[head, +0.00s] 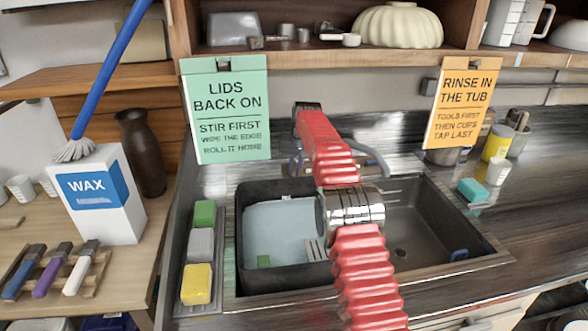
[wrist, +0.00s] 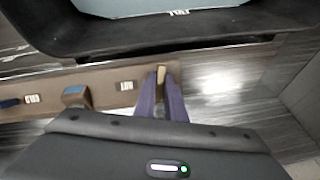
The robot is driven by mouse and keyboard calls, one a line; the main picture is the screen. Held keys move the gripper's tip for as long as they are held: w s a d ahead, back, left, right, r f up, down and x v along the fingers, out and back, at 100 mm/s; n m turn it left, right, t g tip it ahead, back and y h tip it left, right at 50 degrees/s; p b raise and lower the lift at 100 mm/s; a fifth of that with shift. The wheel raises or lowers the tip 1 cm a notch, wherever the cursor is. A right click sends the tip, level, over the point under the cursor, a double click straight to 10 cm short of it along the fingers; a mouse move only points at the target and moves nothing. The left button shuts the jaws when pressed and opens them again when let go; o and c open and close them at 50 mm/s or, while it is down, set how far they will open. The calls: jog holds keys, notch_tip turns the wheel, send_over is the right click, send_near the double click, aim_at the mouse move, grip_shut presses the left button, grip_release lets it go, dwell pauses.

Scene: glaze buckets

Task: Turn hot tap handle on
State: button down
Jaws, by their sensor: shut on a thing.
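In the head view, my red arm reaches over the sink and hides most of the handles. The grey curved spout (head: 372,157) shows behind it.
Green and orange signs hang above. Sponges (head: 198,283) line the left edge. A wax box (head: 100,195) with a blue-handled brush stands left. Cups stand right.

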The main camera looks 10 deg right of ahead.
jog(key=shift+f, duration=0.1)
jog(key=c, duration=1.8)
grip_release()
jog(key=v, duration=1.3)
jog(key=shift+r, duration=0.4)
